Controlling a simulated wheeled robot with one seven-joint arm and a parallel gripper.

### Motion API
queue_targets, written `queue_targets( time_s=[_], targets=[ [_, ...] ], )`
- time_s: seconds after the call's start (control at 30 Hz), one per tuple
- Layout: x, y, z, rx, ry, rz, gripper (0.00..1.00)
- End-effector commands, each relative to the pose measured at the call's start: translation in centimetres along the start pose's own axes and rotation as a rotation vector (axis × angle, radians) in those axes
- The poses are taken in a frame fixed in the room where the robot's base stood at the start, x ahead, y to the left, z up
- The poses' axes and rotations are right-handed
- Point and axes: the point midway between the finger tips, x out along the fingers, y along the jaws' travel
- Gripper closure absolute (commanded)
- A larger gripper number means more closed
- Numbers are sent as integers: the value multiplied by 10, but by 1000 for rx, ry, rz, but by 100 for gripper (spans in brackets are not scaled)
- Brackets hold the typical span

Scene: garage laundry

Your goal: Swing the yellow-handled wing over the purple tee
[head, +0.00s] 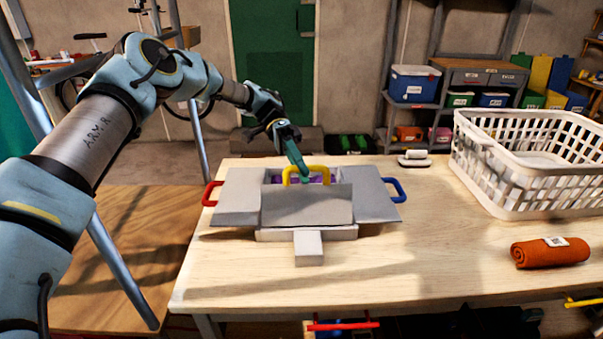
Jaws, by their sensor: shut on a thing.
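A grey folding board (330,233) stands on the table with several flat wings. The yellow-handled wing (306,207) is at the front middle, tilted up, with its yellow handle (305,168) at its upper edge. My gripper (303,174) reaches down from behind and is shut on the yellow handle. A little of the purple tee (317,180) shows behind the handle; the raised wing hides the rest. The red-handled wing (238,195) spreads out left and the blue-handled wing (370,190) spreads out right.
A white basket (520,190) stands at the back right of the wooden table (430,260). A rolled orange cloth (550,252) lies in front of it. A small grey and white item (414,159) lies by the back edge. The table is clear between board and basket.

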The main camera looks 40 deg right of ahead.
Motion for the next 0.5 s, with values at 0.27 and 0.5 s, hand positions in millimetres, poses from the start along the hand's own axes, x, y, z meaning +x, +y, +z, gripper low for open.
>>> queue_targets(
  time_s=[0.27, 0.5],
  targets=[
    [-3, -19, -2, -58, -10, 126, 100],
    [-5, -22, -4, -77, -13, 169, 100]
  ],
)
